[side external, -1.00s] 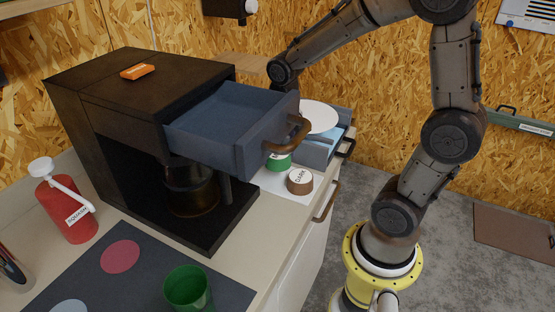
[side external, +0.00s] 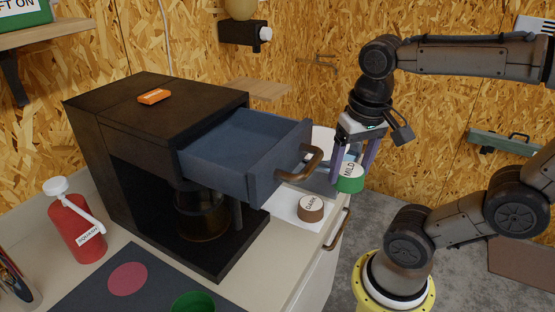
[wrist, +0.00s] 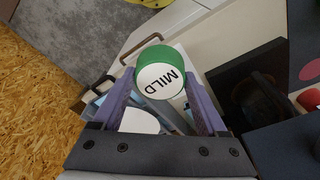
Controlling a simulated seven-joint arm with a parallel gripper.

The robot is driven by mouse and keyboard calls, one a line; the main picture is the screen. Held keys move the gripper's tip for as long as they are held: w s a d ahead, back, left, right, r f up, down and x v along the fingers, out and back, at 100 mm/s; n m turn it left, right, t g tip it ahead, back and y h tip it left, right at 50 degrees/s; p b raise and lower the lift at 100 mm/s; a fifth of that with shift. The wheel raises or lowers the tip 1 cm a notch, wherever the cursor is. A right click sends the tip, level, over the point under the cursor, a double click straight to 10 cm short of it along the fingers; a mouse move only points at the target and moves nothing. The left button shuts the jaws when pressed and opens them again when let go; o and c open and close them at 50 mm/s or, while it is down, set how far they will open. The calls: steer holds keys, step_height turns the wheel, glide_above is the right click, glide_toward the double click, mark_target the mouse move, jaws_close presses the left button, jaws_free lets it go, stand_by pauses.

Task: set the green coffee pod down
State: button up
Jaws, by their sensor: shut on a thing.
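The green coffee pod (side external: 350,183) has a white top marked MILD. My gripper (side external: 352,176) is shut on it and holds it in the air, to the right of the open drawer's handle. In the wrist view the pod (wrist: 158,72) sits between the tips of my two purple fingers (wrist: 160,88). A brown pod (side external: 311,208) marked DARK stands on a white mat (side external: 285,204) on the counter below.
The black coffee machine (side external: 150,120) has its blue-grey drawer (side external: 245,145) pulled out and empty, with a bronze handle (side external: 300,165). A red squirt bottle (side external: 75,228), a dark mat (side external: 100,285) and a green cup (side external: 193,303) are on the counter.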

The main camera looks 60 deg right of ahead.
steer(key=a+r+n+y, duration=0.1)
steer(key=a+r+n, duration=0.3)
steer(key=r, duration=0.8)
steer(key=a+r+n, duration=0.3)
steer(key=a+r, duration=0.2)
steer(key=r, duration=0.6)
glide_toward(248, 159)
steer(key=shift+s+d+f+n, duration=0.1)
steer(key=shift+f+n, duration=0.1)
steer(key=shift+f, duration=0.15)
steer(key=shift+s+d+f+n, duration=0.15)
steer(key=shift+f+n, duration=0.05)
steer(key=shift+f, duration=0.1)
steer(key=f, duration=0.1)
steer(key=w+f, duration=0.1)
steer(key=f, duration=0.1)
steer(key=shift+a+f, duration=0.2)
steer(key=shift+f, duration=0.45)
steer(key=shift+f, duration=0.15)
steer(key=o, duration=1.2)
steer(key=shift+o, duration=0.2)
